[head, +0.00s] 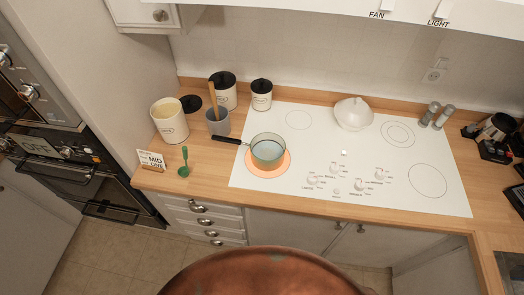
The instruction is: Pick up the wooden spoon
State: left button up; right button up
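A wooden handle (213,98), which looks like the wooden spoon, stands upright in a grey utensil cup (217,123) on the left part of the wooden counter. The lower end of the spoon is hidden inside the cup. Neither of my grippers shows in the head view.
A pot (267,149) sits on a glowing burner, its dark handle pointing toward the cup. White canisters (169,122) stand around the cup, a green utensil (184,163) and a card (151,160) in front. A large copper-coloured rounded object (262,275) fills the bottom foreground.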

aim_at(214, 97)
jog(key=u, duration=0.05)
jog(key=k, duration=0.5)
jog(key=u, duration=1.7)
jog(key=i, duration=1.3)
jog(key=z, duration=1.85)
jog(key=i, duration=0.1)
jog(key=z, duration=0.35)
